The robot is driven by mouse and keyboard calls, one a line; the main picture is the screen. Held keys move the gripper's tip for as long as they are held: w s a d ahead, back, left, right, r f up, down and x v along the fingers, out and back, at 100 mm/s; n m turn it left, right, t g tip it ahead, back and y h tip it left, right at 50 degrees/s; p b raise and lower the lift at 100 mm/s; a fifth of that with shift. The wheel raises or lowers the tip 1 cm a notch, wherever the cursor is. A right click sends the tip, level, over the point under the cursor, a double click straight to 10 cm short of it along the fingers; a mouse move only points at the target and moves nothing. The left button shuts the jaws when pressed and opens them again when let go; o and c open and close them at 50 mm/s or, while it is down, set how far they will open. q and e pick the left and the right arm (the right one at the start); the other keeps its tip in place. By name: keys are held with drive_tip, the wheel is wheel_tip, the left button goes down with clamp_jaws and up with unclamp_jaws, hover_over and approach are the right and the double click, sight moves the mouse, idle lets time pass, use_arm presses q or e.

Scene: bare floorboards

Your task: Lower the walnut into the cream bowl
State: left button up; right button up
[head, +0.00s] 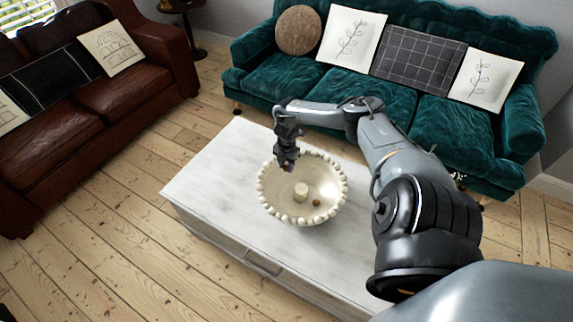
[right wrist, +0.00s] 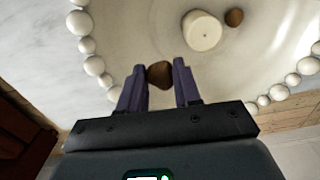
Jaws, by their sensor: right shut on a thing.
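The cream bowl (head: 277,203) stands on the white table, its rim ringed with round beads. It also fills the upper part of the right wrist view (right wrist: 135,35). My right gripper (head: 287,167) is over the bowl's far left rim in the head view. In the right wrist view its purple fingers (right wrist: 160,84) are shut on a brown walnut (right wrist: 160,73), above the bowl's inside near the rim. I cannot make out the held walnut in the head view. My left gripper is not in view.
Inside the bowl are a cream cylinder (head: 301,190) and a small brown ball (head: 316,203). The white table (head: 215,170) is otherwise clear. A green sofa (head: 370,100) stands behind, and a brown leather sofa (head: 85,105) is at the left.

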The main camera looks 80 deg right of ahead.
drive_tip(key=shift+f+b, duration=1)
drive_tip(key=shift+f, duration=0.45)
drive_tip(key=shift+f+b, duration=2.85)
drive_tip(key=shift+f, duration=0.85)
drive_tip(key=shift+f+b, duration=0.45)
drive_tip(key=shift+b, duration=0.15)
drive_tip(key=shift+f+b, duration=0.4)
drive_tip(key=shift+f, duration=0.15)
drive_tip(key=shift+f+b, duration=0.45)
drive_tip(key=shift+f, duration=0.1)
